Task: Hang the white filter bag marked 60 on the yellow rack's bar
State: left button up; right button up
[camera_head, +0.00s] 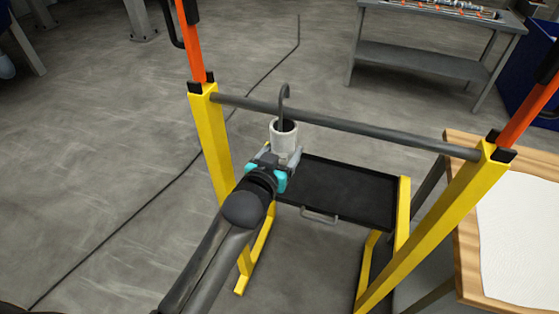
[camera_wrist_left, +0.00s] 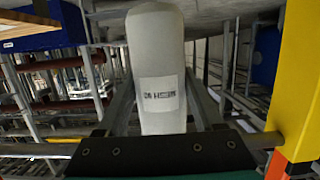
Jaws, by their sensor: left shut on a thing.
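The white filter bag (camera_head: 284,145) is upright with an open top, and a grey hook (camera_head: 284,95) rises from it. My left gripper (camera_head: 277,160) is shut on the bag from the near side. The hook's bend shows just above the rack's grey bar (camera_head: 350,126), left of its middle; I cannot tell whether it is over the bar or in front of it. In the left wrist view, the bag (camera_wrist_left: 155,50) stands between my fingers (camera_wrist_left: 160,100), its printed label too small to read surely. My right gripper is out of view.
The yellow rack (camera_head: 213,140) has orange uprights and a black tray (camera_head: 345,190) below the bar. A wooden-edged table (camera_head: 468,250) stands close at right. A grey metal bench (camera_head: 430,62) is farther back. The floor at left is open, crossed by a dark cable.

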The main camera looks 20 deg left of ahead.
pick_arm(q)
jog(key=shift+w, duration=0.45)
jog(key=shift+w+f+b, duration=0.1)
jog(key=shift+f+b, duration=0.2)
jog(key=shift+b, duration=0.1)
jog(key=shift+f+b, duration=1.1)
jog(key=shift+f, duration=0.75)
jog(key=o, duration=1.1)
jog(key=shift+o, duration=0.2)
jog(key=p+v, duration=0.2)
jog(key=v, duration=1.3)
jog(key=shift+p, duration=0.3)
